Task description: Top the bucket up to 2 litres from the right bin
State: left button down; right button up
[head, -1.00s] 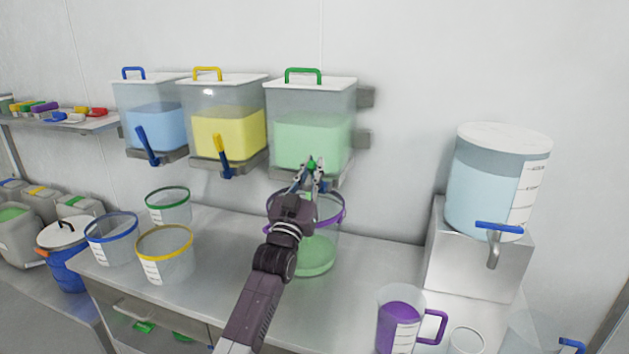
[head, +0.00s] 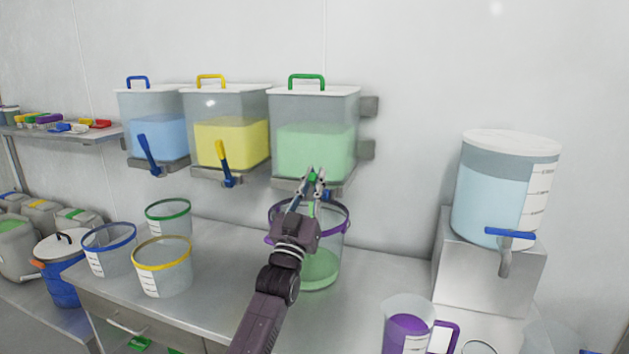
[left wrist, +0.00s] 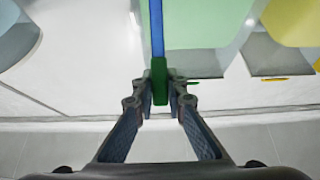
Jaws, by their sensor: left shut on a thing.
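The right bin (head: 314,150) in the head view is clear with a green top handle and holds pale green material. My left gripper (head: 314,180) is at the bin's front lower edge, shut on its green-tipped lever. In the left wrist view the lever's green tip (left wrist: 160,82) sits between the fingertips, with a blue shaft beyond it. The bucket (head: 334,240), clear with a purple rim, stands on the bench below the bin, partly hidden by my left arm. Pale green material (head: 320,268) lies in its lower part. I cannot read its scale. My right gripper is out of view.
A blue-filled bin (head: 155,135) and a yellow-filled bin (head: 232,142) hang to the left. Three empty-looking buckets, including a yellow-rimmed one (head: 162,275), stand on the bench's left. A water tank (head: 495,195) and a purple-filled jug (head: 405,325) are at the right.

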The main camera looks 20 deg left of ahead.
pick_arm(q)
jog(key=c, duration=1.9)
grip_release()
jog(key=shift+c, duration=0.2)
jog(key=v, duration=1.2)
